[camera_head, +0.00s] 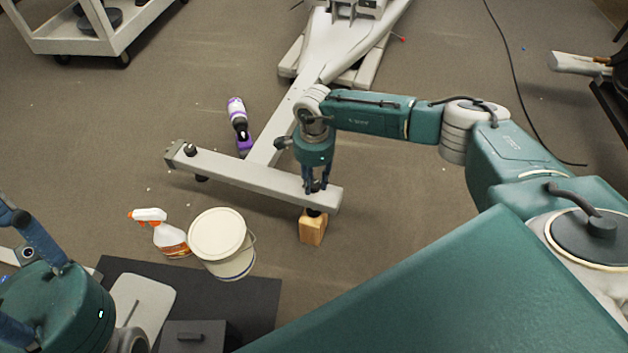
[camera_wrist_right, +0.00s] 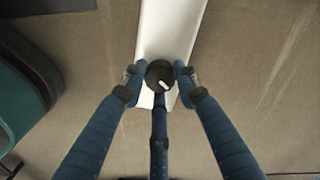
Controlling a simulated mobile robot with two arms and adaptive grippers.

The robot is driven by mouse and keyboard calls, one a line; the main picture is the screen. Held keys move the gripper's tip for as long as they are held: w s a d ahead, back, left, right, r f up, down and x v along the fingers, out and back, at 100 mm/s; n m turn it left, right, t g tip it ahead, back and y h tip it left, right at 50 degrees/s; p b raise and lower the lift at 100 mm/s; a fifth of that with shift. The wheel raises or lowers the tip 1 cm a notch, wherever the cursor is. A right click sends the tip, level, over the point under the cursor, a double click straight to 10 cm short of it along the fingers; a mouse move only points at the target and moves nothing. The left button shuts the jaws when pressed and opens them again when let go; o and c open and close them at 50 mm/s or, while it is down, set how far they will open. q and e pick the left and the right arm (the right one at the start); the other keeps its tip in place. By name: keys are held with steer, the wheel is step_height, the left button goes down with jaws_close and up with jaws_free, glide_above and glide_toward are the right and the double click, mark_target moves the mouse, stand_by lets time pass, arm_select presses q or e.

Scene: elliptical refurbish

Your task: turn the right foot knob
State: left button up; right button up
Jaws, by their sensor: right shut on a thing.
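The grey foot beam (camera_head: 245,179) of the machine lies crosswise on the floor. A black knob (camera_head: 190,150) stands on its left end. My right gripper (camera_head: 317,188) points down over the beam's right end, shut on the right foot knob, which the fingers mostly hide in the head view. In the right wrist view, the black round knob (camera_wrist_right: 160,75) with a white mark sits between my three blue fingers. My left gripper (camera_head: 20,262) is at the lower left edge, away from the beam; its fingertips are partly cut off.
A wooden block (camera_head: 312,230) is under the beam's right end. A lidded bucket (camera_head: 218,236), an orange-white spray bottle (camera_head: 168,236) and a purple bottle (camera_head: 238,115) stand or lie nearby. A white cart (camera_head: 75,38) is at the upper left. Floor right of the block is clear.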

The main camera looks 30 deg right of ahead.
mark_target(315, 183)
steer(key=o, duration=1.2)
steer(key=shift+d, duration=0.15)
steer(key=shift+c, duration=0.2)
step_height(315, 183, up, 12)
